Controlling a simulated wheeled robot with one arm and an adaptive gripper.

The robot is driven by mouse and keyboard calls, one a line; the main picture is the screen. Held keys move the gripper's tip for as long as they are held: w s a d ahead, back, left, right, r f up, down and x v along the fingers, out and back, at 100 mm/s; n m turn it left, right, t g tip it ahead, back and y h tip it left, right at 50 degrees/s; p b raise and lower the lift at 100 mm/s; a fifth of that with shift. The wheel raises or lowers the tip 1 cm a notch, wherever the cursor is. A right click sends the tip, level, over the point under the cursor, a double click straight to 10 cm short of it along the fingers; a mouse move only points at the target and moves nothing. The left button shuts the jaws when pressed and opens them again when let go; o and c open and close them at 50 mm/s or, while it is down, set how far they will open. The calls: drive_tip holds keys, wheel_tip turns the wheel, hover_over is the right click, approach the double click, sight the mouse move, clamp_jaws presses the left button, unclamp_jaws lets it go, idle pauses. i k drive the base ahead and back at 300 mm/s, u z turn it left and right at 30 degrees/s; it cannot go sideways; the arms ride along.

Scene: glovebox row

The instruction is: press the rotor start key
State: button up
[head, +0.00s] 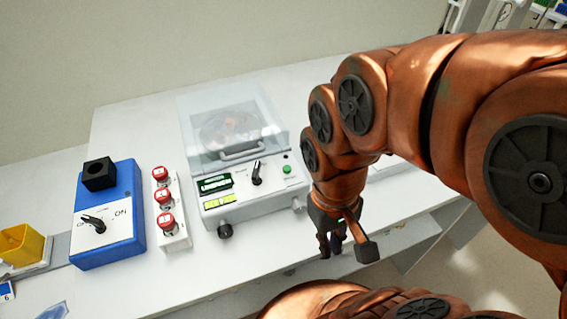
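A grey benchtop machine (260,204) with a clear lid (232,115) stands on the white bench, and a round rotor shows blurred under the lid. Its front panel has a green round key (287,169) at the right, a black turn knob (257,173) in the middle and a small dark display (215,184) at the left. I cannot read a label by the green key. My gripper (345,246) hangs pointing down, to the right of and below the panel in the picture, apart from the green key.
A white strip with several red buttons (163,198) stands left of the machine. Further left are a blue box (107,242) with a black switch and a yellow container (22,245). A black knob (225,230) sticks out of the machine's front. Bare bench (130,117) lies behind.

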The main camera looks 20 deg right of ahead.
sight(286, 168)
drive_tip(key=u, duration=1.25)
drive_tip(key=k, duration=1.25)
drive_tip(key=u, duration=0.6)
